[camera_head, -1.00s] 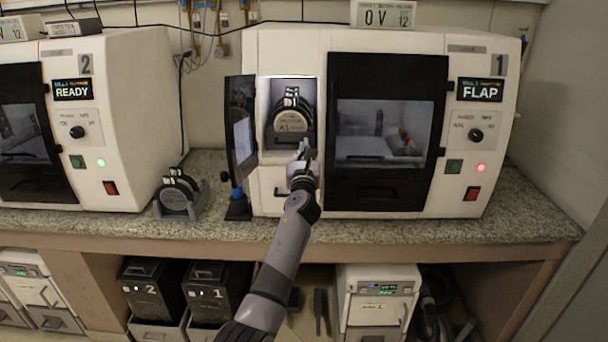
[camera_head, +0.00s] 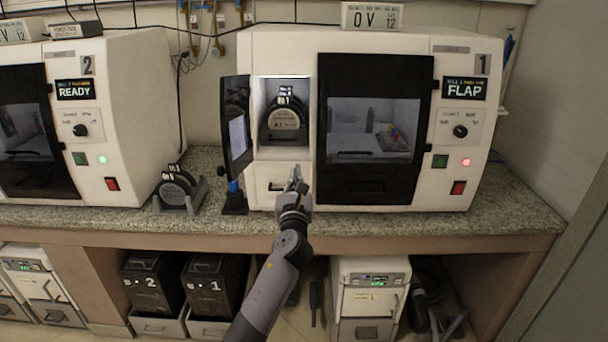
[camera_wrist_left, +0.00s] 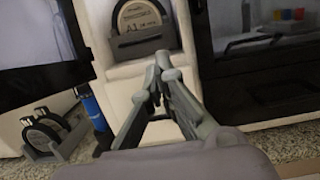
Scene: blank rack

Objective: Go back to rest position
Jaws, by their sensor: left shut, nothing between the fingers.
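My left gripper (camera_head: 294,180) is shut and empty, in front of machine 1 (camera_head: 468,130), below its open side compartment. In the left wrist view its fingertips (camera_wrist_left: 161,68) meet with nothing between them. A dark round cartridge marked A1 (camera_head: 284,118) stands in the open compartment, apart from the gripper. It also shows in the left wrist view (camera_wrist_left: 137,17). The compartment's black door (camera_head: 237,125) is swung open to the left. Machine 1's display reads FLAP and its light is red. My right gripper is not in view.
Machine 2 (camera_head: 132,120), reading READY, stands at the left. A grey rack with round cartridges (camera_head: 176,190) is on the granite counter (camera_head: 400,225) between the machines. Black boxes (camera_head: 215,285) and a white unit (camera_head: 370,290) sit below the counter. The counter's right end is clear.

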